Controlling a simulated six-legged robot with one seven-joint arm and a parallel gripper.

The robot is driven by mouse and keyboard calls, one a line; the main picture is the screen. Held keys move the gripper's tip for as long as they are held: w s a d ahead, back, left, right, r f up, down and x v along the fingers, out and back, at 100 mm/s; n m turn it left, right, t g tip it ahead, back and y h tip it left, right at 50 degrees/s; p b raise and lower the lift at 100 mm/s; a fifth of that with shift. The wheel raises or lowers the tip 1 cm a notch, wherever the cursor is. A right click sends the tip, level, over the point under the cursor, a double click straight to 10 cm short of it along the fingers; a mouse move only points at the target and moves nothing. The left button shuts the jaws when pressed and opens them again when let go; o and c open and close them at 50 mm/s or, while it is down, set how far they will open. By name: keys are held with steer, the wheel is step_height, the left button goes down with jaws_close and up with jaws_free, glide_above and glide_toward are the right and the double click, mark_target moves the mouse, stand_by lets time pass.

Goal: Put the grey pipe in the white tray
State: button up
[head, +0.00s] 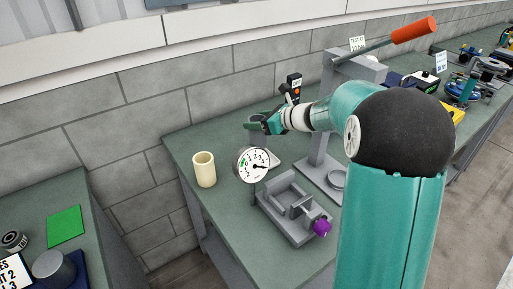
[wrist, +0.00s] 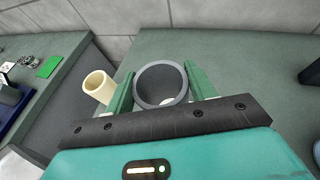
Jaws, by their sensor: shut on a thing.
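The grey pipe (wrist: 137,88) is between the two green fingers of my gripper (wrist: 160,90) in the wrist view. I look into its open round end, and the fingers touch it on both sides. In the head view my gripper (head: 256,122) is above the back part of the green bench, behind the dial gauge.
A cream cylinder (head: 205,170) stands at the bench's left edge. A dial gauge (head: 252,164), a grey vise (head: 292,208) with a purple knob and a press (head: 322,150) with an orange-handled lever crowd the bench. A gap separates the left bench with its green square (head: 66,226).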

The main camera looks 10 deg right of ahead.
mark_target(265, 140)
step_height(265, 140, down, 4)
steer(key=shift+s+f, duration=0.15)
steer(key=shift+f, duration=0.1)
steer(key=f, duration=0.2)
steer(key=shift+w+f, duration=0.2)
steer(key=shift+f, duration=0.3)
steer(key=shift+s+f, duration=0.1)
steer(key=shift+f, duration=0.05)
steer(key=o, duration=1.1)
